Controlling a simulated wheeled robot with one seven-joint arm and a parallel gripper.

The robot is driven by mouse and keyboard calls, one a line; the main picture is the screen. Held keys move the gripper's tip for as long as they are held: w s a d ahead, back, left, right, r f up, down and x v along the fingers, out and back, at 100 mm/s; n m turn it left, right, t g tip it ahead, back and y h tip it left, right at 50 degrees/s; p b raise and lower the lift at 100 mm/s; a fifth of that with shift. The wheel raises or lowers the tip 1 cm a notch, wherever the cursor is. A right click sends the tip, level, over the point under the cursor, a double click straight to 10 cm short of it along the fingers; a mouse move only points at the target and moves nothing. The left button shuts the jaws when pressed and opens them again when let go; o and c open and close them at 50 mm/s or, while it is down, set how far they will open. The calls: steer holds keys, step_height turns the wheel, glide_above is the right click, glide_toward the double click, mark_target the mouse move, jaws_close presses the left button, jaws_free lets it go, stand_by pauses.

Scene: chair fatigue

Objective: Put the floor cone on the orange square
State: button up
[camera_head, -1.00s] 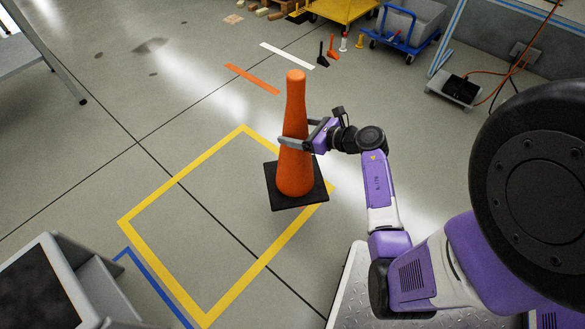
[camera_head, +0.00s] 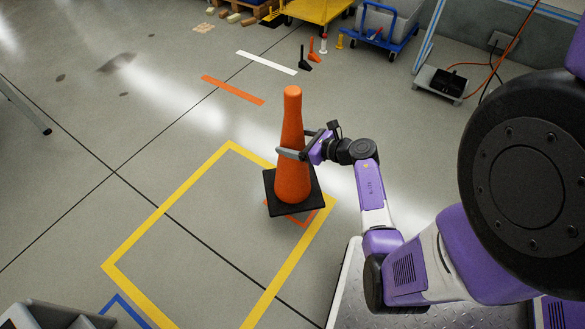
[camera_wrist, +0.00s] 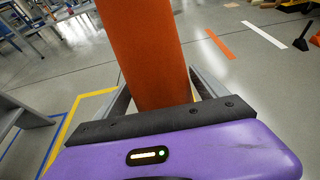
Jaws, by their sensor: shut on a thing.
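The orange floor cone (camera_head: 292,150) with a black square base (camera_head: 312,200) is upright in the head view. My gripper (camera_head: 291,144) is shut on its body at about mid height, one finger on each side. The cone (camera_wrist: 148,50) also fills the middle of the wrist view between the fingers. The base seems to hang a little above the floor. Part of an orange outline, the orange square (camera_head: 304,222), shows on the floor just below the base's near edge. The rest of it is hidden by the cone's base.
A large yellow taped outline (camera_head: 165,208) surrounds clear floor left of the cone. Orange (camera_head: 232,89) and white (camera_head: 267,62) strips lie farther back. Small cones and brushes (camera_head: 310,55), a blue cart (camera_head: 388,35) and a grey wheeled dolly (camera_head: 440,84) stand at the back.

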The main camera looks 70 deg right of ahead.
step_height(320, 180, down, 11)
steer(key=b, duration=0.5)
steer(key=o, duration=2)
steer(key=shift+f, duration=0.1)
